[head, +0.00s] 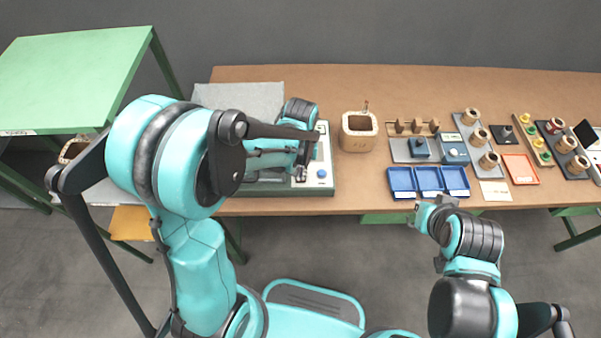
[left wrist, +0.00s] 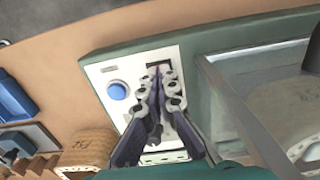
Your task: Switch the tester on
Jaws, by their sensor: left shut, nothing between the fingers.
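The tester (head: 328,190) has a green base and a pale control panel, and stands near the front edge of the bench. My left arm hides much of it in the head view. In the left wrist view its panel (left wrist: 103,72) carries a round blue button (left wrist: 117,90) and a dark switch. My left gripper (left wrist: 160,70) is shut and empty, with its fingertips over the dark switch and partly hiding it. I cannot tell whether they touch it or which way it is set. My right gripper (head: 420,212) is off the bench's front edge, its jaws too small to read.
A clear-walled box (left wrist: 235,95) sits on the tester beside the panel. A wooden container (head: 358,142) stands right of the tester, then blue trays (head: 428,194), a grey-blue device (head: 454,148) and several coils. A green table (head: 75,75) stands at far left.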

